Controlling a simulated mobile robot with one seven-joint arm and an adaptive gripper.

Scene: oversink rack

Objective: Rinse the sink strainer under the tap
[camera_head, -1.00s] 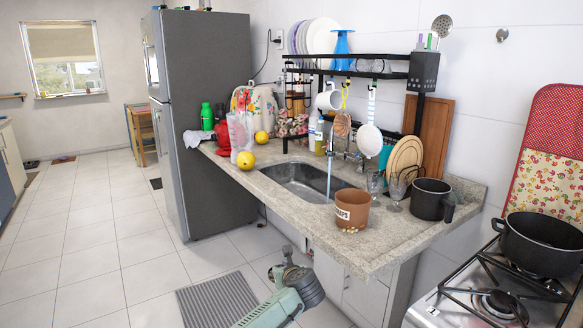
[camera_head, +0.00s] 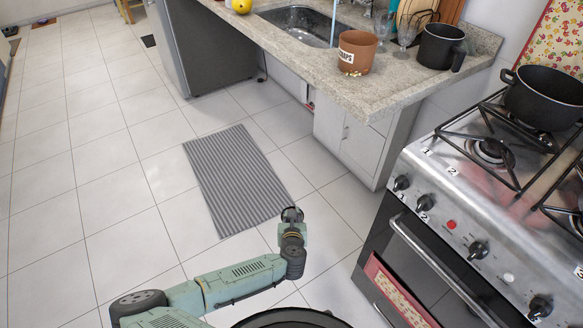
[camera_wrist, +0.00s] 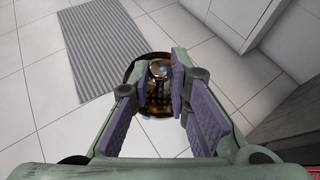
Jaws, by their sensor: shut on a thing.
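My gripper (camera_head: 292,226) is low in front of the counter, over the floor near the right edge of the striped mat. In the wrist view, my gripper (camera_wrist: 160,75) has its purple-padded fingers closed around the sink strainer (camera_wrist: 157,98), a round, dark brown, shiny piece with a knob. The fingers hide part of it. In the head view the strainer (camera_head: 291,212) is a small dark ring at the gripper's tip. The sink (camera_head: 300,34) is a steel basin in the counter. A thin stream of water (camera_head: 333,28) falls into it; the tap itself is out of view now.
A brown scraps pot (camera_head: 358,50) with crumbs beside it stands near the counter's front edge (camera_head: 350,92). Glasses (camera_head: 405,32) and a black pot (camera_head: 440,47) stand right of it. The stove (camera_head: 470,190) is at right. Open floor lies around the mat (camera_head: 235,180).

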